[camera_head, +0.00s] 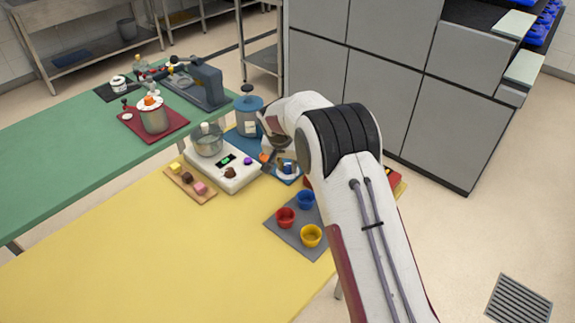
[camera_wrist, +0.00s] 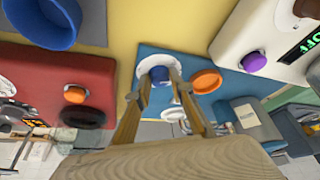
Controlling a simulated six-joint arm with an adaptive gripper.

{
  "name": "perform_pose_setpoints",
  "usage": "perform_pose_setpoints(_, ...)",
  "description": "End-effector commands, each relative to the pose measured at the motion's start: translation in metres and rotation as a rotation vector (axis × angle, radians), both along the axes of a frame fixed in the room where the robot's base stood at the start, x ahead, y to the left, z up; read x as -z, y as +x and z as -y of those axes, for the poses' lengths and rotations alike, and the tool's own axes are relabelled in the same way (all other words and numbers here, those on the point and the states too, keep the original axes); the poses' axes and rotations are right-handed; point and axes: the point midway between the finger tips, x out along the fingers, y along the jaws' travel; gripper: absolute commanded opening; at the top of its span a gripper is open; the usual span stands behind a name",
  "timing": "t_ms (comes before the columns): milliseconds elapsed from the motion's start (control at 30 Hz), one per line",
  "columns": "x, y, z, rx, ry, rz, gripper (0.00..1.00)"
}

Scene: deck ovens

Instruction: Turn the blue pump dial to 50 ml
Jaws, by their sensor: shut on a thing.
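The blue pump dial (camera_wrist: 159,74) sits in a white ring on a flat blue base (camera_wrist: 195,60) in the wrist view. My gripper (camera_wrist: 161,79) has its two brown fingers on either side of the dial, closed on it. The dial's volume marks are too small to read.
A white appliance (camera_head: 222,166) with a purple knob (camera_wrist: 254,62) and a display stands beside the base. A red device (camera_wrist: 55,72) with an orange knob is on the other side. Coloured cups stand on a grey mat (camera_head: 283,236). The yellow tabletop (camera_head: 150,255) is clear in front.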

Motion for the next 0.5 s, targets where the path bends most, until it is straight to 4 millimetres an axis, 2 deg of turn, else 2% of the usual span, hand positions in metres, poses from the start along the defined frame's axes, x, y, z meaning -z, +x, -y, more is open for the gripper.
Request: perform_pose_setpoints(500,0.0017,0.0005,-0.0031,0.287,-0.001,-0.003,0.01)
